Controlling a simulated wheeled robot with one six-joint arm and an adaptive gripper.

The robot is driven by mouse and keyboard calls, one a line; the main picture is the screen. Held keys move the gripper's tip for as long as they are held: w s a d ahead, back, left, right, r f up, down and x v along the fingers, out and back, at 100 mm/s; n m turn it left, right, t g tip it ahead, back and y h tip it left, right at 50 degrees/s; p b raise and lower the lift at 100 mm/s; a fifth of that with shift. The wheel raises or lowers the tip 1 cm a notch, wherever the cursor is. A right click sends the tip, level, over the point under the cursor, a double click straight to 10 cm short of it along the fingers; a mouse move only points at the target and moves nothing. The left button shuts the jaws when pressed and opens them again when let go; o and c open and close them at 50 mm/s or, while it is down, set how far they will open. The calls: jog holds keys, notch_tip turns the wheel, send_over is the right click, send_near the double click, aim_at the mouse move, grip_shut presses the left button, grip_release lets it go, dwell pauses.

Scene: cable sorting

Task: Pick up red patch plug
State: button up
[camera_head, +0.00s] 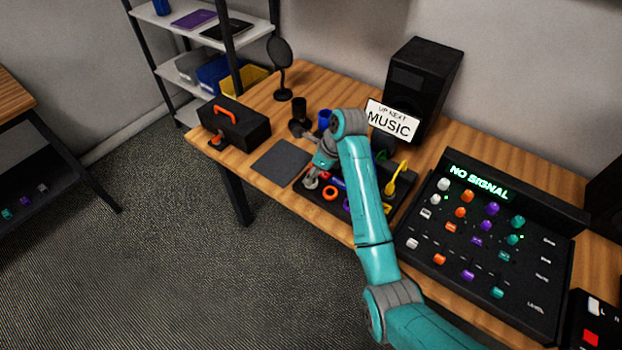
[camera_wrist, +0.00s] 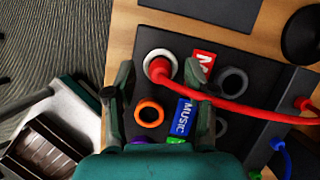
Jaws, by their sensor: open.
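The red patch plug (camera_wrist: 160,68) shows in the wrist view, inside a white-rimmed socket near the top of a dark panel (camera_wrist: 262,70). Its red cable (camera_wrist: 240,108) curves away to the right. My gripper (camera_wrist: 158,76) is open, with its fingers apart on the left and right of the plug. I cannot tell how high the fingers are above it. In the head view my gripper (camera_head: 312,180) is low over the left part of the dark tray, and the arm hides much of the tray.
Beside the plug are a red label (camera_wrist: 203,62), an orange ring (camera_wrist: 149,113), a blue MUSIC label (camera_wrist: 184,117) and a dark ring (camera_wrist: 233,80). A mixer (camera_head: 480,250) stands right, a black toolbox (camera_head: 234,124) left, and a speaker (camera_head: 420,85) behind.

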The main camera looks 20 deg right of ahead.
jog(key=shift+x, duration=0.8)
jog(key=shift+c, duration=0.2)
grip_shut()
